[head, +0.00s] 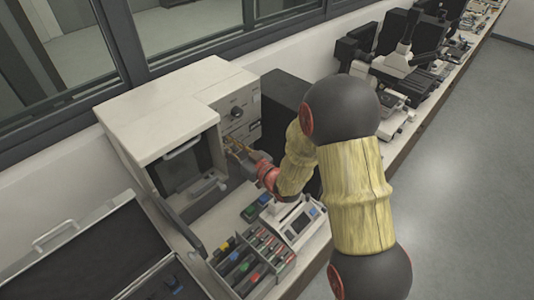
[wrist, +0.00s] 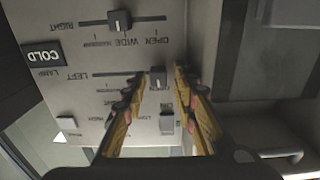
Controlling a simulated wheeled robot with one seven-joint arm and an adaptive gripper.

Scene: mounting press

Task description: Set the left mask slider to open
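The left mask slider is a small grey knob (wrist: 158,76) on a slot marked LEFT, upside down in the wrist view. It sits at the right end of its slot as pictured. My gripper (wrist: 160,72) is open, with one finger on each side of this knob; small gaps seem to show between knob and fingers. In the head view my gripper (head: 236,147) is at the front panel of the white press cabinet (head: 165,90), and its fingers hide the slider there. The scale by the slots carries OPEN and WIDE.
The RIGHT slider knob (wrist: 119,20) is above in the wrist view. A lamp switch (wrist: 67,122) and another knob (wrist: 167,123) are below. In the head view, a tray of coloured items (head: 250,262) and a small device (head: 298,222) stand on the bench below my arm.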

